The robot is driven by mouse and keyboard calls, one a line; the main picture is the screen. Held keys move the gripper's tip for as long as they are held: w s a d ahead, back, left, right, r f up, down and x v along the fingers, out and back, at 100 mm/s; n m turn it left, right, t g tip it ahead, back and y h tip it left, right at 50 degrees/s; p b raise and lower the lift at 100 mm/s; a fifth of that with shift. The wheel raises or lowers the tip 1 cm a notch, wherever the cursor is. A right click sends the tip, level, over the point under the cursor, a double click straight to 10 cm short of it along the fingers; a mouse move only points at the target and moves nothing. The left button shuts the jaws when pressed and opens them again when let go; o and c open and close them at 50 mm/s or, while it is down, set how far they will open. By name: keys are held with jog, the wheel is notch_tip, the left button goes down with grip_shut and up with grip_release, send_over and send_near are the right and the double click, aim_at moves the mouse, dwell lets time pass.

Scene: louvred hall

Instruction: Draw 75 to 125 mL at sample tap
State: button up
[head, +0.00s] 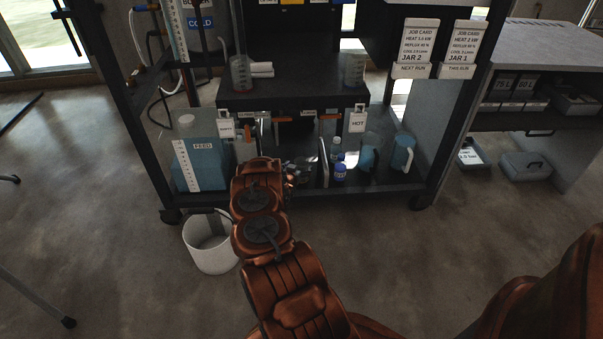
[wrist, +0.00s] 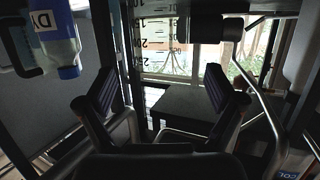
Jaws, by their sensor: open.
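The frame holds a black bench-like box (head: 293,97) with small labelled orange-handled fittings below its front edge. One orange handle (head: 329,117) is at centre right and another (head: 246,128) at left; their labels are too small to tell which is the sample tap. A clear graduated beaker (head: 240,73) stands on the box at left, and another (head: 354,70) at right. In the wrist view my gripper (wrist: 164,92) is open, its two dark-padded fingers wide apart with nothing between them. In the head view my arm hides most of the gripper, low in front of the frame's lower shelf.
A blue FEED tank (head: 207,163) stands at left on the lower shelf. A white bucket (head: 210,245) is on the floor. A steel tube (wrist: 262,100) runs close to my right finger.

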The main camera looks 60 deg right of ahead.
aim_at(302, 163)
jog(key=shift+b+x, duration=0.35)
jog(key=shift+x, duration=0.4)
jog(key=shift+f+b+x, duration=0.2)
jog(key=shift+b+x, duration=0.35)
jog(key=shift+x, duration=1.05)
jog(key=c, duration=1.2)
jog(key=shift+c, duration=0.2)
